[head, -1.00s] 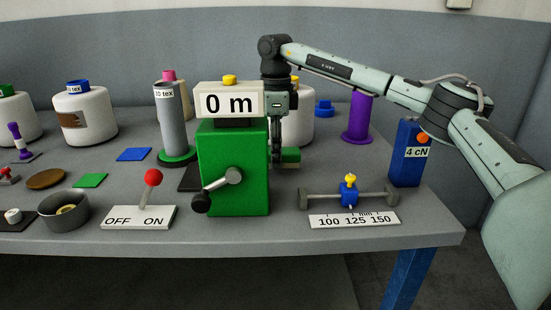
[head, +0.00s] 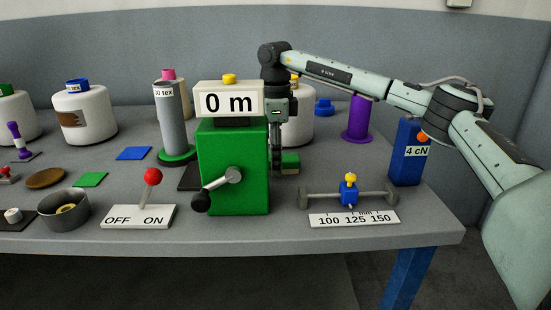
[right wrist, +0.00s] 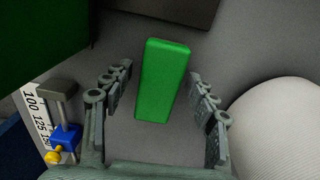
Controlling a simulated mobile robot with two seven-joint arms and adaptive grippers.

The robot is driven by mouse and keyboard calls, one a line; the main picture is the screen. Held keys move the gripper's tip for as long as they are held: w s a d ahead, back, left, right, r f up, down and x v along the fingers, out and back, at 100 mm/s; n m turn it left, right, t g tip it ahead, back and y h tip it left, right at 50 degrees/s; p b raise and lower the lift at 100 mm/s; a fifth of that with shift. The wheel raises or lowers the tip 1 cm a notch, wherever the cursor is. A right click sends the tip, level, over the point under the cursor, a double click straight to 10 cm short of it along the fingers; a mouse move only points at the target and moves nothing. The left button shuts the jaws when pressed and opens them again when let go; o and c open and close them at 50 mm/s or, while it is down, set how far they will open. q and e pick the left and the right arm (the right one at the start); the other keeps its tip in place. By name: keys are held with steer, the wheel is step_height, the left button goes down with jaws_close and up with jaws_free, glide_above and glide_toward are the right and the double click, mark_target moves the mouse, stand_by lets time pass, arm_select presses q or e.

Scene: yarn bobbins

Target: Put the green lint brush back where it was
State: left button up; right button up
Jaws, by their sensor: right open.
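The green lint brush (head: 291,158) is on the grey table just right of the green machine, partly hidden by my right gripper (head: 277,165). In the right wrist view the brush (right wrist: 163,80) is a plain green bar lying between the two spread fingers of the right gripper (right wrist: 158,105), with clear gaps on both sides. The right gripper is open, points down, and holds nothing. My left gripper is not in view.
The green machine (head: 233,170) with its crank stands close left of the right gripper. A white bobbin (head: 301,128) stands close behind it. A blue slider on a bar (head: 349,190) is at the front right. A dark mat (head: 190,178) lies left of the machine.

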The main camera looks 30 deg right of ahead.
step_height(320, 180, up, 12)
stand_by(0.6)
